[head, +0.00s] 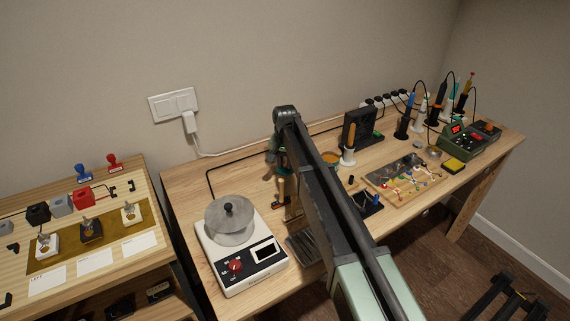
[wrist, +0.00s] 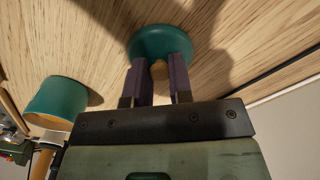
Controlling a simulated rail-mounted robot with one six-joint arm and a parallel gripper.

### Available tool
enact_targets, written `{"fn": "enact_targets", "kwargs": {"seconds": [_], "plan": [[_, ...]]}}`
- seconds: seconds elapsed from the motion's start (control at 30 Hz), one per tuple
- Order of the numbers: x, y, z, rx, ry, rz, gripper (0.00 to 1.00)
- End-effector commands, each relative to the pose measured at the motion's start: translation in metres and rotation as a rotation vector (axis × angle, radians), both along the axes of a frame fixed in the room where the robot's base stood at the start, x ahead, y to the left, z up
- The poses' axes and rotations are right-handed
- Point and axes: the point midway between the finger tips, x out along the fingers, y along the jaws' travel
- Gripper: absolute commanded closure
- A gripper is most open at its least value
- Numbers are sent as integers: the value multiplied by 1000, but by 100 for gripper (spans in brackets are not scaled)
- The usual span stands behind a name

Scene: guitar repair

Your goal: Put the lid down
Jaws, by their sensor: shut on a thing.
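The lid (wrist: 152,38) is a round teal disc in the wrist view, in front of my fingers and over the wooden bench top. My gripper (wrist: 160,64) is shut on it, with one dark purple finger on each side of its middle. I cannot tell whether the lid touches the wood. A teal round container (wrist: 57,98) stands to the left in the wrist view, apart from the lid.
A black fan box (head: 361,128), a board with wiring (head: 405,178) and a soldering station (head: 461,140) stand to the right. Bare wood surrounds the lid in the wrist view.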

Motion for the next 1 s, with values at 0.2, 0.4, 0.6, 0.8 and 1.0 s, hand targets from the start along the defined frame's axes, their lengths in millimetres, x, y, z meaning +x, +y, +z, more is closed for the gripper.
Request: {"fn": "enact_targets", "kwargs": {"seconds": [0.2, 0.4, 0.6, 0.8, 1.0], "plan": [[0, 0, -1, 0, 0, 0, 54], [0, 0, -1, 0, 0, 0, 54], [0, 0, 12, 0, 0, 0, 54], [0, 0, 58, 0, 0, 0, 54], [0, 0, 110, 0, 0, 0, 54]]}}
